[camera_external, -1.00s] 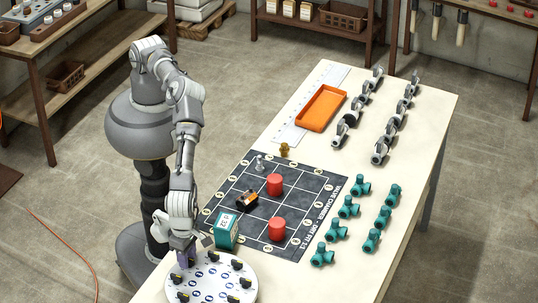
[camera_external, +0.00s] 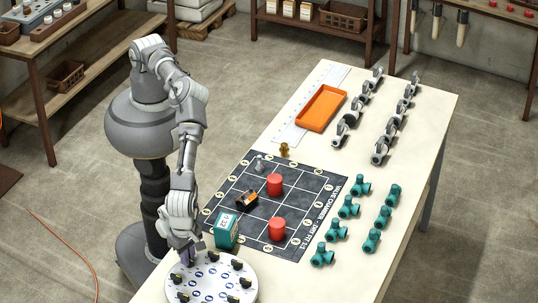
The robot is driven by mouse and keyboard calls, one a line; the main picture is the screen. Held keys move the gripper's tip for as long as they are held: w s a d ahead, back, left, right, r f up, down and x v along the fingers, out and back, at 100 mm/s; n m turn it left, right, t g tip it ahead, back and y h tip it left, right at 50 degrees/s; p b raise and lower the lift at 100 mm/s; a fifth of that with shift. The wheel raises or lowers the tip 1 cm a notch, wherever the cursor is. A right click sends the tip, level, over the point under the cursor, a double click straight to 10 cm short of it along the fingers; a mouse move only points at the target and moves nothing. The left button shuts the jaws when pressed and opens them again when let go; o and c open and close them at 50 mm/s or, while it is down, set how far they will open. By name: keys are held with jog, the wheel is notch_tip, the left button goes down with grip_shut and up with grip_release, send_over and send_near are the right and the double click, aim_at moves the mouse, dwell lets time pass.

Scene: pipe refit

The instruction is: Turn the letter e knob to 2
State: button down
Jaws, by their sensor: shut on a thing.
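A round white board (camera_external: 208,279) with several black knobs and blue marks sits at the near left end of the table. My gripper (camera_external: 190,261) is down at the board's upper left rim, shut on a knob that its fingers and the wrist hide. Other black knobs show around the board, such as the left knob (camera_external: 176,279), the top knob (camera_external: 213,256) and the right knob (camera_external: 245,283). The letters, numbers and pointer directions are too small to read, so I cannot tell which knob is letter e.
A teal box (camera_external: 227,232) stands close behind the board. A dark grid mat (camera_external: 255,230) holds two red cylinders (camera_external: 276,184) and small parts. Teal fittings (camera_external: 349,207), grey clamps (camera_external: 381,150) and an orange tray (camera_external: 321,107) lie farther along the table.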

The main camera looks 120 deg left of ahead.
jog(key=m, duration=0.6)
jog(key=shift+w+a, duration=0.1)
jog(key=m, duration=0.6)
jog(key=shift+m, duration=0.4)
jog(key=m, duration=0.4)
jog(key=shift+w, duration=0.15)
jog(key=shift+m, duration=1.7)
jog(key=c, duration=1.2)
grip_release()
jog(key=shift+o, duration=0.2)
jog(key=shift+r, duration=0.1)
